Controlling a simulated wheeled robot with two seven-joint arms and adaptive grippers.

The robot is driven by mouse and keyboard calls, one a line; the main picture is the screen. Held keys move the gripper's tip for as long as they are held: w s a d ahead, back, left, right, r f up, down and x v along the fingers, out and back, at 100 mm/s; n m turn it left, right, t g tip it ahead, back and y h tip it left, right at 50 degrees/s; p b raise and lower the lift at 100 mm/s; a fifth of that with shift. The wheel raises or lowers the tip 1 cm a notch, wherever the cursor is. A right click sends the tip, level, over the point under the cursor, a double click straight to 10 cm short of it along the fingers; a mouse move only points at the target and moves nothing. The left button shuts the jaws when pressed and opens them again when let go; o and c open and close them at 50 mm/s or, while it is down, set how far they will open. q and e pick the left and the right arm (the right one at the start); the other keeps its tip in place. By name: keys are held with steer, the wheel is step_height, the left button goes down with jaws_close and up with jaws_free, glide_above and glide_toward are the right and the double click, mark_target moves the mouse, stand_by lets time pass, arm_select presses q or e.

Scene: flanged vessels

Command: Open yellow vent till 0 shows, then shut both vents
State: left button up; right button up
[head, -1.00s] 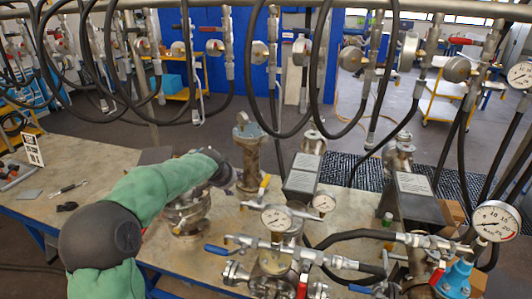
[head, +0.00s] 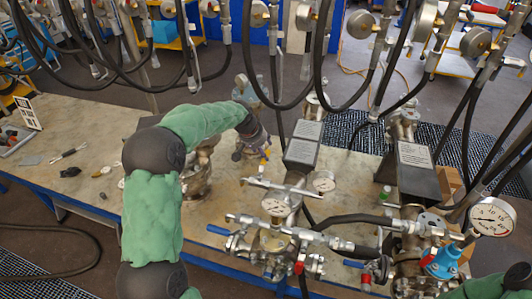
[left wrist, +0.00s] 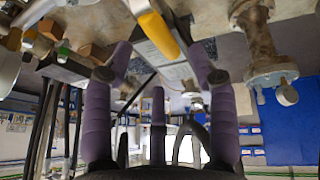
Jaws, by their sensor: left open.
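The yellow vent handle (head: 266,154) stands above the pipework of the middle vessel. In the left wrist view the yellow handle (left wrist: 158,34) lies between the spread purple fingers of my left gripper (left wrist: 160,58), with space on both sides. In the head view my left gripper (head: 258,145) is beside the handle and partly hidden by my arm. Only my right arm's green sleeve shows at the lower right.
A blue-handled valve (head: 218,230) and a red handle (head: 298,267) are on the middle vessel. A larger gauge (head: 491,217) and a blue fitting (head: 443,261) are at the right. Black hoses hang close over the bench (head: 90,140).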

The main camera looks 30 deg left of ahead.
mark_target(264, 162)
arm_select(q)
steer(key=shift+x, duration=2.4)
steer(key=shift+r, duration=0.1)
jaws_close()
